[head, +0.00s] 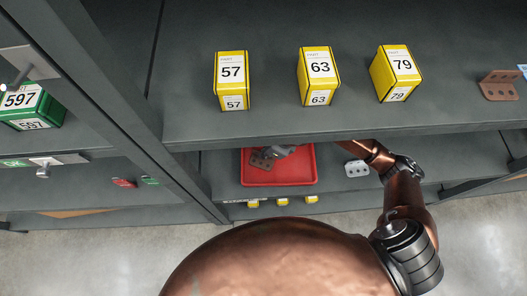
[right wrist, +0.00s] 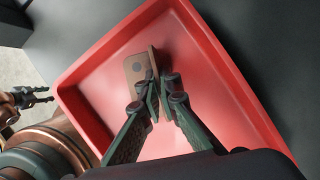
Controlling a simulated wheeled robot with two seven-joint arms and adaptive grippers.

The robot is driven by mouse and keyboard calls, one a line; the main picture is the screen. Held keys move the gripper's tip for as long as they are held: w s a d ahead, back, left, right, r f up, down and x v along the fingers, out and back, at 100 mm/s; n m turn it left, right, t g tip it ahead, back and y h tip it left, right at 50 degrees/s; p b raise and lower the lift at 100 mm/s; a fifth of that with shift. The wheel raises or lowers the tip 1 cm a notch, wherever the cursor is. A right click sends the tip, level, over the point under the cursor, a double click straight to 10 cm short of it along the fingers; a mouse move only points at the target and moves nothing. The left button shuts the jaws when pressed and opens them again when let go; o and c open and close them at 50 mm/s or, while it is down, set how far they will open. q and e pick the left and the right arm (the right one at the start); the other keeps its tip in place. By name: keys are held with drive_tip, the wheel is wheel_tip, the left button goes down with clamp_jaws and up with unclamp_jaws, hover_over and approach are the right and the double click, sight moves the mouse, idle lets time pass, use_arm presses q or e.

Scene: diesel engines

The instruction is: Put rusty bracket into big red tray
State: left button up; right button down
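The rusty bracket (head: 262,159) is a brown angled plate with holes, inside the big red tray (head: 279,182) on the lower shelf. In the right wrist view the bracket (right wrist: 137,70) is tilted, with one flange between the fingertips of my right gripper (right wrist: 161,86). The gripper appears shut on it, over the floor of the red tray (right wrist: 225,75). Whether the bracket touches the tray floor is unclear. The right gripper (head: 282,150) is partly hidden by the upper shelf edge in the head view. My left gripper (right wrist: 42,96) shows small in the right wrist view, its fingers apart.
Yellow part boxes 57 (head: 231,80), 63 (head: 319,77) and 79 (head: 397,72) stand on the upper shelf. Another brown bracket (head: 498,86) lies to their right. A light grey bracket (head: 356,169) sits right of the tray. The upper shelf overhangs the tray's back.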

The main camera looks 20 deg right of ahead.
drive_tip(key=c, duration=2.6)
unclamp_jaws()
drive_tip(key=shift+f, duration=0.1)
use_arm(q)
drive_tip(key=shift+w+r, duration=0.1)
drive_tip(key=shift+w, duration=0.1)
use_arm(e)
drive_tip(key=o, duration=0.4)
drive_tip(key=shift+o, duration=0.2)
drive_tip(key=shift+r, duration=0.2)
use_arm(q)
drive_tip(key=s+f+p, duration=0.2)
drive_tip(key=s, duration=0.4)
drive_tip(key=shift+a+f, duration=0.25)
use_arm(e)
drive_tip(key=v, duration=0.7)
drive_tip(key=shift+s+d+r, duration=0.1)
drive_tip(key=shift+r, duration=0.1)
use_arm(q)
drive_tip(key=shift+s, duration=0.1)
